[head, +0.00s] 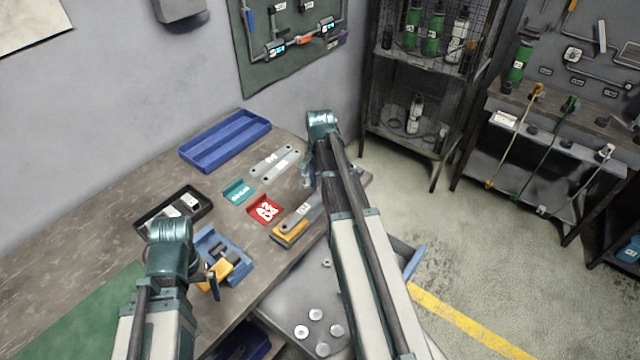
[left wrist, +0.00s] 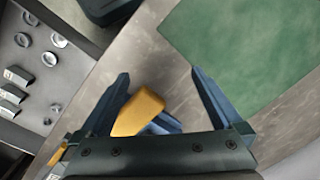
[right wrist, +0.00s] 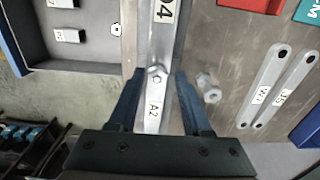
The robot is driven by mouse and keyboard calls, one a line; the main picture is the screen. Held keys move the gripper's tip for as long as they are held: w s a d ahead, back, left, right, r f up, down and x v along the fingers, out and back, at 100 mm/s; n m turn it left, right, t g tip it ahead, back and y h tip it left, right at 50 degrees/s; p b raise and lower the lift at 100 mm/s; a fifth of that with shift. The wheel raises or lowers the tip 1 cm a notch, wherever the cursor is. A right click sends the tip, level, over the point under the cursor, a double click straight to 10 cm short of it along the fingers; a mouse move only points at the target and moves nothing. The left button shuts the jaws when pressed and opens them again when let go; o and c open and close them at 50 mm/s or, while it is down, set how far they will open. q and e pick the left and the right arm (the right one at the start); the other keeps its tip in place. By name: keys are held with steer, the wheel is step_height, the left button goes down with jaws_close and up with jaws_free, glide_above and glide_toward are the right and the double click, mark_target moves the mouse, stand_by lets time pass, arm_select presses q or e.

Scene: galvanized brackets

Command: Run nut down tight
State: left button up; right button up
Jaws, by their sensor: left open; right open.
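A galvanized bar labelled A2 (right wrist: 153,110) lies at the table edge, in line with a second bar (right wrist: 160,35) whose label ends in 4. A hex nut on a bolt (right wrist: 156,75) sits where they meet. My right gripper (right wrist: 156,80) is open, its fingers on either side of the A2 bar near the nut; I cannot tell whether they touch. In the head view, my arm partly hides this joint. My left gripper (left wrist: 160,75) is open; a yellow block (left wrist: 138,112) and the blue vise (head: 236,250) are close to it.
A loose bolt (right wrist: 208,88) stands beside the bars. Two grey bars (head: 275,162), a red tray (head: 265,208), a teal tray (head: 239,191), a black tray (head: 150,215) and a blue bin (head: 225,142) occupy the table. An open drawer (head: 290,300) with several round parts is in front.

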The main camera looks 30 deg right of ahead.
steer(key=n, duration=0.5)
steer(key=shift+n, duration=0.4)
jaws_close()
stand_by(0.4)
